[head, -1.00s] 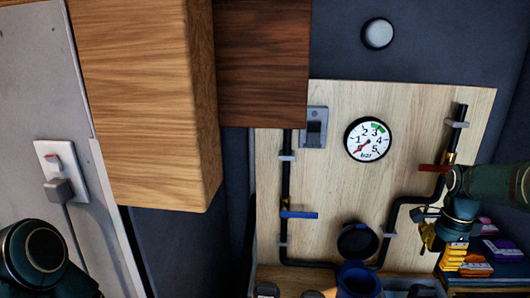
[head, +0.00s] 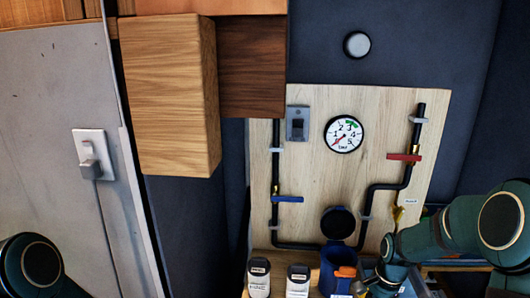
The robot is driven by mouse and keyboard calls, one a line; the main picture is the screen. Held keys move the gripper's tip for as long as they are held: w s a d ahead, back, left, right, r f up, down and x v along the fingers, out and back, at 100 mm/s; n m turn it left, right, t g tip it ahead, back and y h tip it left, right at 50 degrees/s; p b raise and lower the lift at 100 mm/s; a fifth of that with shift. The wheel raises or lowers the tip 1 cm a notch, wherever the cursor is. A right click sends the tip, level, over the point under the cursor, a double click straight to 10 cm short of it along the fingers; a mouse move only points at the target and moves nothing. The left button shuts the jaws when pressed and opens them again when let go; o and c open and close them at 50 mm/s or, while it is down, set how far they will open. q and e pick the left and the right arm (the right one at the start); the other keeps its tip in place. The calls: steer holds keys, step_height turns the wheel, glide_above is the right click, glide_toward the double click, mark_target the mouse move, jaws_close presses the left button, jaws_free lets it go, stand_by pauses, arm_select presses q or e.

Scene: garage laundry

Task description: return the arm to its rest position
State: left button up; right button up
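My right arm (head: 445,235) comes in from the right edge and reaches down and left across the lower right of the board. Its hand end (head: 380,277) is low in the head view, beside the blue container, and its fingers are too small and too covered to show whether they are open or shut. Of my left arm (head: 38,265), only a rounded dark link shows in the bottom left corner. The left gripper is out of the picture.
A wooden board (head: 320,195) carries a gauge (head: 344,134), black pipes, a red lever (head: 404,157) and a blue lever (head: 287,199). Below stand a lidded blue container (head: 335,268) and two white bottles (head: 259,278). A wooden cabinet (head: 165,95) juts out above left.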

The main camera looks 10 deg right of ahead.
steer(key=s+a+f+n+y, duration=0.1)
steer(key=s+a+f+n, duration=0.5)
steer(key=a, duration=0.6)
steer(key=s+a+f+n+y, duration=0.2)
steer(key=s+a+f+n, duration=0.4)
steer(key=s+a+f, duration=0.3)
steer(key=a+f, duration=0.1)
steer(key=a, duration=0.3)
steer(key=shift+s+t, duration=0.4)
